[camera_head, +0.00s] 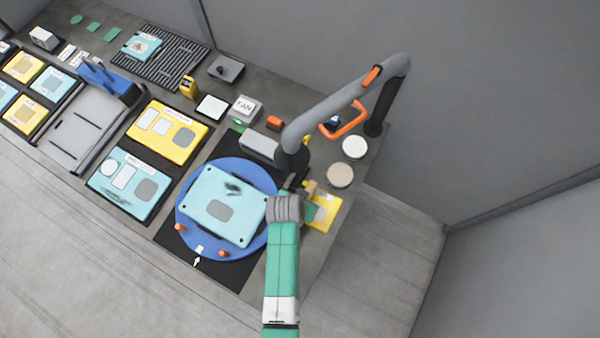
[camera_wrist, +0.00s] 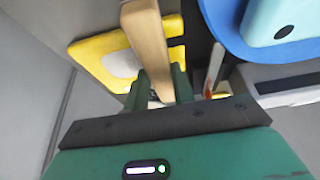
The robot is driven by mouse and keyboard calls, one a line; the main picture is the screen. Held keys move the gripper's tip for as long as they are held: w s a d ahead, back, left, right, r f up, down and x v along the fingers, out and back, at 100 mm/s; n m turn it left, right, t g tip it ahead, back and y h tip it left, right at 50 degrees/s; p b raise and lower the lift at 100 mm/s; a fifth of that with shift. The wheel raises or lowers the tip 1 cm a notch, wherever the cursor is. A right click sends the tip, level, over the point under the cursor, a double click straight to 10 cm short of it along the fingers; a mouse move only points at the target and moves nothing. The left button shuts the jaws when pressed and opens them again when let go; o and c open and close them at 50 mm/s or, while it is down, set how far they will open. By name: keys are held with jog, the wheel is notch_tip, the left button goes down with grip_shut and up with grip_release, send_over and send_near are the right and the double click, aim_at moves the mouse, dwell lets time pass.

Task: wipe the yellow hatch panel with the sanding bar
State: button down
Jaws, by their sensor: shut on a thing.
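A tan wooden bar, which looks like the sanding bar (camera_wrist: 146,40), is clamped between the green fingers of my gripper (camera_wrist: 158,88) in the wrist view. In the head view, a small tan part of the bar (camera_head: 309,187) shows by my gripper (camera_head: 312,207), at the right end of the bench. A yellow panel (camera_head: 328,215) with a pale patch lies under and beside my gripper. It also shows in the wrist view (camera_wrist: 90,50), left of and behind the bar. I cannot tell whether the bar touches it. Another yellow panel (camera_head: 183,120) lies farther left, with pale and grey patches.
A light-blue panel (camera_head: 206,187) with a dark smudge sits on a blue round turntable (camera_head: 187,220) left of my gripper. Two round discs (camera_head: 340,175) lie close by. More panels fill the bench's left.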

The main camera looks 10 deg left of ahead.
jog(key=shift+s+d+f, duration=0.1)
jog(key=shift+s+d, duration=0.15)
jog(key=shift+d, duration=0.55)
jog(key=shift+s+d, duration=0.25)
jog(key=shift+d, duration=0.55)
jog(key=shift+a+f, duration=0.1)
jog(key=shift+f, duration=0.05)
jog(key=shift+w+a, duration=0.2)
jog(key=shift+a, duration=0.45)
jog(key=shift+w+a, duration=0.25)
jog(key=shift+a, duration=0.35)
jog(key=shift+w+a, duration=0.2)
jog(key=shift+a, duration=0.45)
notch_tip(320, 180, up, 3)
jog(key=shift+s+d+r+p, duration=0.1)
jog(key=shift+p, duration=0.75)
notch_tip(320, 180, up, 5)
jog(key=p, duration=0.5)
jog(key=shift+r, duration=0.15)
